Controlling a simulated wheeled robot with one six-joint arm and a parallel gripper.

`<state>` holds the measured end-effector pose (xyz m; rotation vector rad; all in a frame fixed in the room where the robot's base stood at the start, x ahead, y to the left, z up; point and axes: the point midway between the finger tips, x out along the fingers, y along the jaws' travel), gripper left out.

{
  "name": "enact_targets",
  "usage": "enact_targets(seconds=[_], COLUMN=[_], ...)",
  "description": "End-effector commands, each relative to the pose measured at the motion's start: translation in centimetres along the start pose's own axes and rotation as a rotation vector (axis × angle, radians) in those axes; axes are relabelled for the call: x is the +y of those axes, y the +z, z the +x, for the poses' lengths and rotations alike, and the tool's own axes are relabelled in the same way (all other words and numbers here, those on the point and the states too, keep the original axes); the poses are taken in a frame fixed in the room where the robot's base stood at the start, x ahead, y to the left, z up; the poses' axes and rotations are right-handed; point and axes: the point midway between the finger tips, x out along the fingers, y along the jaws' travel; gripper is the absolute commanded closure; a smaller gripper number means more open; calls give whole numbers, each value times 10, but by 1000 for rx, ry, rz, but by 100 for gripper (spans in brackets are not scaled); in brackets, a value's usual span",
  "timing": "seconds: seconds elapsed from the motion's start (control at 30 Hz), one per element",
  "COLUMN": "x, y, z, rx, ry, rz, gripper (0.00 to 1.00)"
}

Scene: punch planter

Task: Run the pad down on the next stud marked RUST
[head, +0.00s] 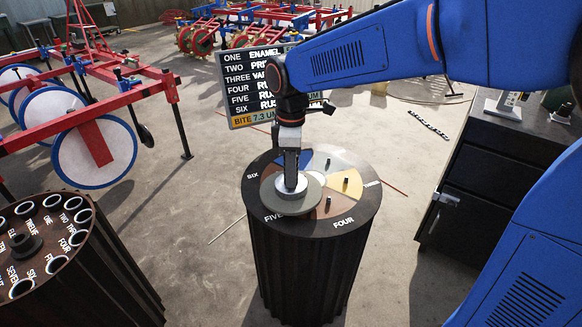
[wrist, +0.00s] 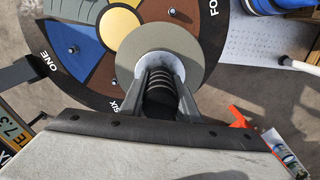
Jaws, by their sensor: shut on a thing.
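My gripper (head: 291,176) points straight down over the dark round drum and is shut on the pad's pale hub. The pad (head: 297,203), a flat grey disc, lies level over the sector beside the label FIVE; it also shows in the wrist view (wrist: 127,58). It hides what is under it, and I cannot tell whether it touches a stud. The drum top (head: 356,221) has coloured sectors with small dark studs, one near FOUR (head: 328,204) and one on yellow (head: 345,184). The board (head: 238,88) lists ENAMEL at ONE; FOUR, FIVE and SIX begin with RU, partly hidden by my arm.
A second dark drum (head: 60,262) with numbered, white-rimmed sockets stands at the lower left. A red and blue farm implement (head: 95,100) fills the left. A dark cabinet (head: 500,150) stands at the right. Concrete floor (head: 200,200) is clear between the drums.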

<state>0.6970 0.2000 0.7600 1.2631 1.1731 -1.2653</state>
Motion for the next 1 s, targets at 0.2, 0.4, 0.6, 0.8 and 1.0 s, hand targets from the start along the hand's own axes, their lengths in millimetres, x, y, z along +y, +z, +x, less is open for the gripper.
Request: enact_targets(seconds=[0.2,0.4,0.6,0.8,1.0], x=[0,0,0,0,0], y=[0,0,0,0,0], z=[-1,0,4,9,15], rx=[1,1,1,1,0], ry=[1,1,1,2,1], rz=[0,0,0,0,0], gripper=[93,93,93,93,93])
